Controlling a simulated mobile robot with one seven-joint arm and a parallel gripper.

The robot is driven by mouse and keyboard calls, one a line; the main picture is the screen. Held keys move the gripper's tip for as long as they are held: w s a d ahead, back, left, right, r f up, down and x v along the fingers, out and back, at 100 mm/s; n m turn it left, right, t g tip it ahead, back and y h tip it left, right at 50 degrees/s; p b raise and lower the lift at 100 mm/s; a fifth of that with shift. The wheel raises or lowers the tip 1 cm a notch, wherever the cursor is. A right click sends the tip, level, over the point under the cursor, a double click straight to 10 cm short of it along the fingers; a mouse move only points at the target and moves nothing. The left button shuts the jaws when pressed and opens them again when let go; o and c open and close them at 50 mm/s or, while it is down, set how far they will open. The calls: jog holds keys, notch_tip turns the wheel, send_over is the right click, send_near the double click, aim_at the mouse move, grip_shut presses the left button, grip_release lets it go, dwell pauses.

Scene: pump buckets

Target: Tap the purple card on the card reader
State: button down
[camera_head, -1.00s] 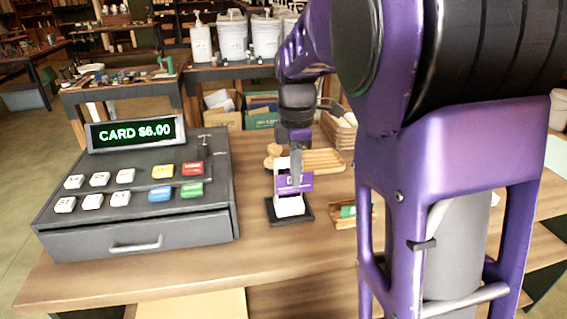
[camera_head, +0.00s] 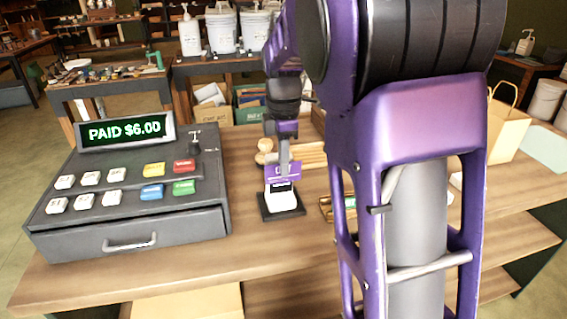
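The purple card (camera_head: 275,173) is upright just above and behind the white card reader (camera_head: 281,198). I cannot tell whether the two touch. The reader stands on a black base on the wooden counter. My gripper (camera_head: 285,164) points down with its fingers at the card and seems shut on it. My purple arm hides part of the scene to the right. The grey cash register (camera_head: 125,215) stands left of the reader, and its display (camera_head: 124,131) reads "PAID $6.00".
Wooden items (camera_head: 300,153) lie behind the reader, and a small tray (camera_head: 337,207) is to its right. A paper bag (camera_head: 503,130) stands on the counter at the right. The counter (camera_head: 215,255) is bare in front of the reader.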

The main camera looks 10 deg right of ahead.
dwell(0.4)
jog(key=s+r+p, duration=0.2)
jog(key=s+r, duration=0.3)
jog(key=s, duration=0.3)
dwell(0.5)
jog(key=shift+s, duration=0.1)
